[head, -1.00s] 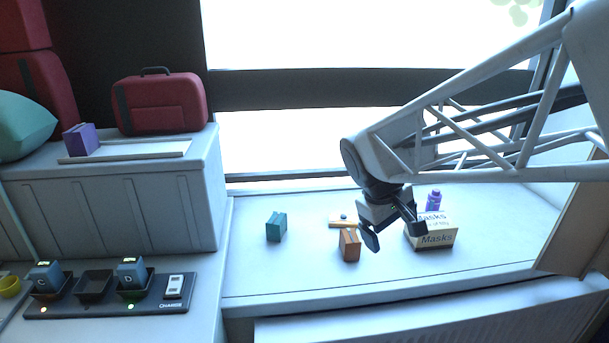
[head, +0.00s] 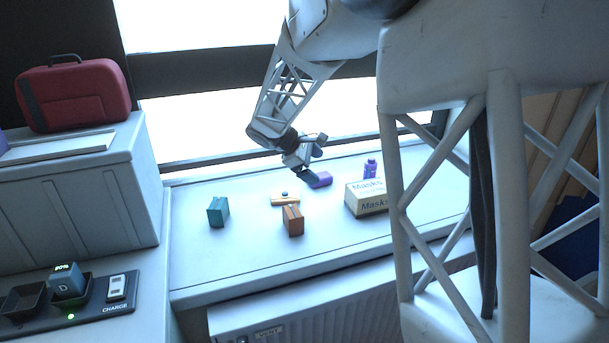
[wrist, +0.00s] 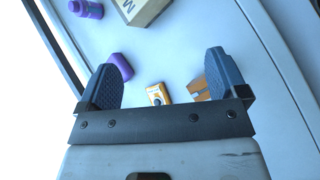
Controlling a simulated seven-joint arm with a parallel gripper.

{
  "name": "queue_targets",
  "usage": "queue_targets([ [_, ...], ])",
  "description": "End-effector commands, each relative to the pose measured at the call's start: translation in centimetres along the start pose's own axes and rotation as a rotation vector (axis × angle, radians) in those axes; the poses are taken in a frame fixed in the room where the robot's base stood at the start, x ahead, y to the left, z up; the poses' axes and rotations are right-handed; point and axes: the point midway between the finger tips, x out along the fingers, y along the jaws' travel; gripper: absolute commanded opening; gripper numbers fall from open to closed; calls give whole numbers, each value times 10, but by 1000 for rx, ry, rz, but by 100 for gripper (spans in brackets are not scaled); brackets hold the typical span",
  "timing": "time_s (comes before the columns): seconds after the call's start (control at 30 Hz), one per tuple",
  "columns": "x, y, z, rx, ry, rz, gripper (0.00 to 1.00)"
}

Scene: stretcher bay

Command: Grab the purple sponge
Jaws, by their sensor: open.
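The purple sponge (head: 320,180) lies on the window sill, a rounded block partly hidden behind a finger of my gripper (head: 314,160). In the wrist view the sponge (wrist: 122,63) lies by the tip of the left finger, outside the gap between the fingers; the finger hides part of it. My gripper (wrist: 170,60) is open and empty, above the sill. I cannot tell whether the finger touches the sponge.
A masks box (head: 368,198) and a purple bottle (head: 370,168) stand right of the sponge. A small orange item (head: 285,199), an orange block (head: 293,220) and a teal block (head: 218,211) are nearer the front and left. The window is behind.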

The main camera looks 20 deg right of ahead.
Motion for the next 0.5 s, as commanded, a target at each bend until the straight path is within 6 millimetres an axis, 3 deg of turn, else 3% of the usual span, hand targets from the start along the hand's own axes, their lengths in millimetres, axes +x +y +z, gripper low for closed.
queue_targets([
  [0.5,67,82,-95,-311,-191,113,92],
])
